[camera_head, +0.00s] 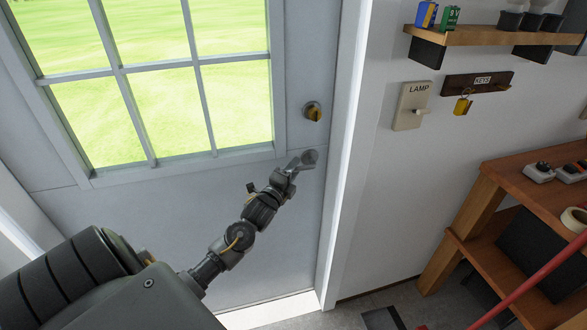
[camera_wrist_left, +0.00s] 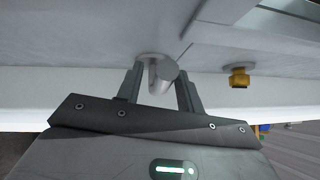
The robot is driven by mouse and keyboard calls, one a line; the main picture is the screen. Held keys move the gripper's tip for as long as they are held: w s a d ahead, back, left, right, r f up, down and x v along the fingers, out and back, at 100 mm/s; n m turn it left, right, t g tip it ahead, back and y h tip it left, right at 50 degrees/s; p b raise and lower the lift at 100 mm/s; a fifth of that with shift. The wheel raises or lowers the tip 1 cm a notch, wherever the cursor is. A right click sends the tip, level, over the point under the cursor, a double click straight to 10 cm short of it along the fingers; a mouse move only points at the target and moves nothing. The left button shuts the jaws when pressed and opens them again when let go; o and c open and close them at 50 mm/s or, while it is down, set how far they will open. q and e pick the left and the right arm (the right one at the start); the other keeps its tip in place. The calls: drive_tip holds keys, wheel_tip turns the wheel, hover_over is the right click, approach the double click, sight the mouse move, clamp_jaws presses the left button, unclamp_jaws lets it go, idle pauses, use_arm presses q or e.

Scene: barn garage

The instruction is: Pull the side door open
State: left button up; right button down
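The side door (camera_head: 230,220) is pale grey with a paned window and appears shut in its frame. A round grey door knob (camera_head: 309,157) sits near its right edge, below a brass lock (camera_head: 313,111). My left gripper (camera_head: 293,167) is at the knob. In the left wrist view my left gripper (camera_wrist_left: 160,85) is open, with one finger on each side of the knob (camera_wrist_left: 163,72). The knob is close to the right finger; I cannot tell if they touch. The brass lock (camera_wrist_left: 239,78) is to the right there. My right gripper is not in view.
The white door frame (camera_head: 348,150) runs along the door's right side. Right of it are a lamp switch (camera_head: 411,106), a key rack (camera_head: 478,84) and a wall shelf (camera_head: 490,36). A wooden workbench (camera_head: 475,207) and a red pole (camera_head: 535,277) are at lower right.

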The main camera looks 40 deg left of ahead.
use_arm(q)
drive_tip(key=shift+w, duration=0.1)
drive_tip(key=shift+c, duration=0.6)
clamp_jaws()
drive_tip(key=shift+f, duration=0.1)
